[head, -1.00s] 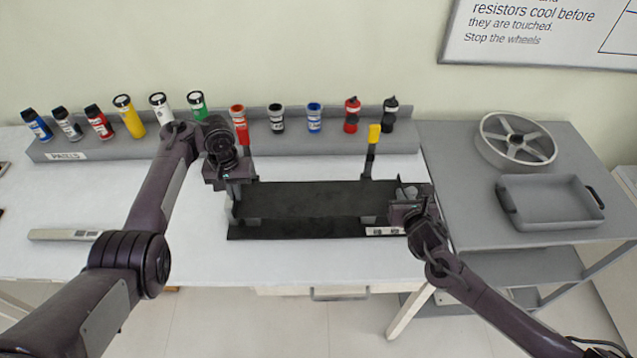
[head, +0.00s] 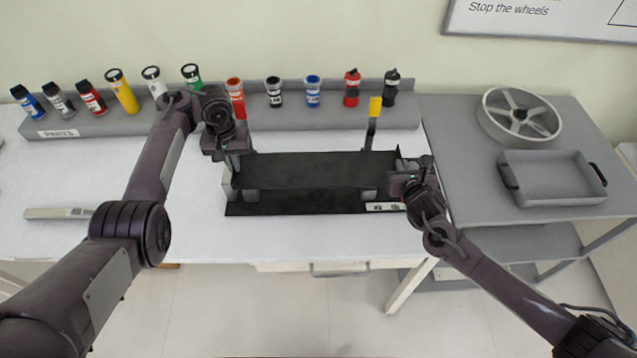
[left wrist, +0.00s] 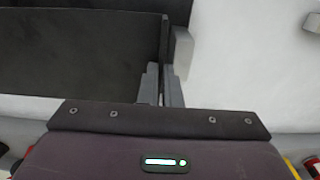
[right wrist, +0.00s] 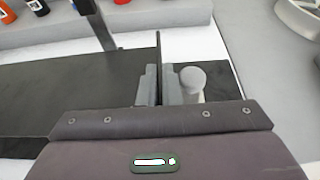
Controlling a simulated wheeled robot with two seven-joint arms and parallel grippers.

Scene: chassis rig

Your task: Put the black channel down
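The black channel (head: 310,172) lies level across the middle of the bench, above the dark rig base (head: 290,208). Grey blocks (head: 250,195) show under its front edge; I cannot tell whether it touches them. My left gripper (head: 232,165) is at its left end, and the left wrist view shows the fingers (left wrist: 160,88) closed on the channel's end wall. My right gripper (head: 402,180) is at its right end, with the fingers (right wrist: 158,88) closed on the upright wall there. The channel also shows in the right wrist view (right wrist: 70,90).
A yellow-topped post (head: 374,115) stands behind the channel's right end, and a red-orange tube (head: 236,98) behind its left. A rack (head: 300,118) of coloured bottles and torches runs along the back. A grey tray (head: 550,180) and wheel (head: 520,115) sit on the right-hand cart.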

